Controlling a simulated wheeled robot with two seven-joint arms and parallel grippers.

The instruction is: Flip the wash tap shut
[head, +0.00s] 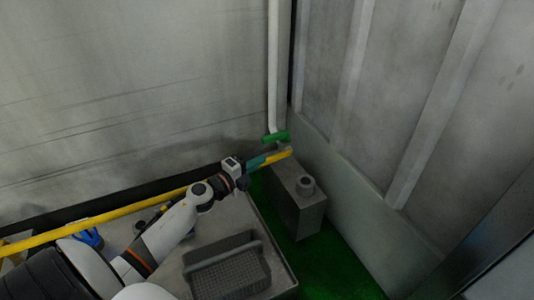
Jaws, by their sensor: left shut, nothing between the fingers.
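The wash tap (276,137) has a green lever and sits at the lower end of a white vertical pipe (274,65) near the room's corner. The lever looks roughly level, pointing across the pipe. My left gripper (256,163) is below and slightly left of the tap, apart from it in the picture. It is shut with nothing held. Its fingertips are small and hard to tell from the teal and yellow bar behind them. My right gripper is not in view.
A grey box with a round neck (298,205) stands below the tap on a green floor (330,265). A yellow rail (110,214) runs along the grey bench. A dark grey basket (228,272) sits on the bench, and a blue object (90,240) lies at left. Walls close in behind and right.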

